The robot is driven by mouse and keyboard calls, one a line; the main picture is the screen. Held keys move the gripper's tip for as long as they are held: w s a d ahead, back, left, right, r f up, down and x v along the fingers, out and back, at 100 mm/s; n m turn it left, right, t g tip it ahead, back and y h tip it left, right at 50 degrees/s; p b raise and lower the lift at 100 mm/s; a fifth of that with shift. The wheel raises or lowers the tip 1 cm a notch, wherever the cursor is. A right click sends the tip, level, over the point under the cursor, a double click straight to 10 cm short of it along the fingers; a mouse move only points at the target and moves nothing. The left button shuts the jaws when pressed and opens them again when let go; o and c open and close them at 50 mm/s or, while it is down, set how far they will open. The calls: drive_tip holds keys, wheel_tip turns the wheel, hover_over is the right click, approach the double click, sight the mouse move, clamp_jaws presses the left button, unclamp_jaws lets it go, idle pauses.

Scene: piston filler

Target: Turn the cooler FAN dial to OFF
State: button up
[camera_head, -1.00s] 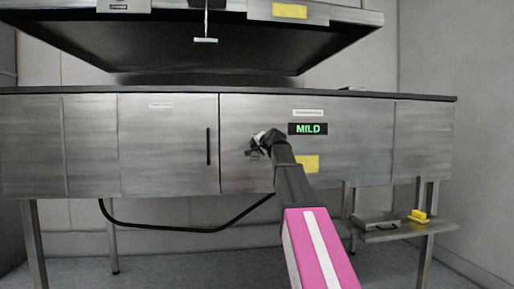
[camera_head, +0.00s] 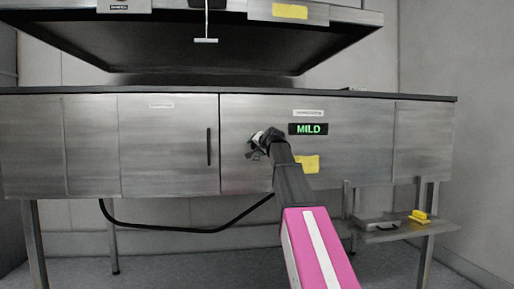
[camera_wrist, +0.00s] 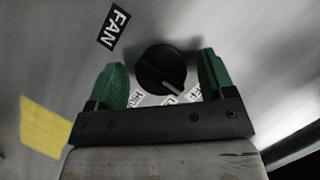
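The FAN dial (camera_wrist: 161,69) is a round black knob with a pale pointer line, under a black FAN label (camera_wrist: 114,27) in the wrist view. The pointer aims down and slightly right, near a partly hidden white label (camera_wrist: 170,100). Another partly hidden label (camera_wrist: 194,93) ends in "FF"; a further one lies at left. My gripper (camera_wrist: 163,75) is open, its green fingers on either side of the dial with gaps showing; I cannot tell whether they touch it. In the head view my gripper (camera_head: 256,146) is at the cabinet front, hiding the dial.
A display (camera_head: 308,129) reads green MILD on the steel cabinet (camera_head: 355,150). A yellow note (camera_head: 308,163) is below it. A door handle (camera_head: 209,146) is left of my gripper. A small shelf (camera_head: 395,233) holds a yellow object (camera_head: 419,216). A hood overhangs above.

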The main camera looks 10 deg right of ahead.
drive_tip(key=v, duration=1)
drive_tip(key=shift+s, duration=0.35)
drive_tip(key=shift+d+r, duration=0.1)
drive_tip(key=shift+d, duration=0.05)
drive_tip(key=s+a+f+n+g+h, duration=0.1)
drive_tip(key=s+f+g, duration=0.15)
drive_tip(key=f, duration=1.65)
drive_tip(key=s+a+f+n+g+h, duration=0.15)
drive_tip(key=f+g, duration=0.25)
drive_tip(key=f, duration=1.5)
drive_tip(key=s+f+n+g, duration=0.1)
drive_tip(key=s+f+g, duration=0.3)
drive_tip(key=s+f, duration=0.7)
drive_tip(key=s+f+n+g+h, duration=0.1)
drive_tip(key=s+f+n+g, duration=0.1)
drive_tip(key=s+f, duration=1)
wheel_tip(320, 180, down, 7)
drive_tip(key=shift+s+a+r+g, duration=0.1)
drive_tip(key=shift+s+a+g, duration=0.15)
drive_tip(key=shift+g, duration=0.6)
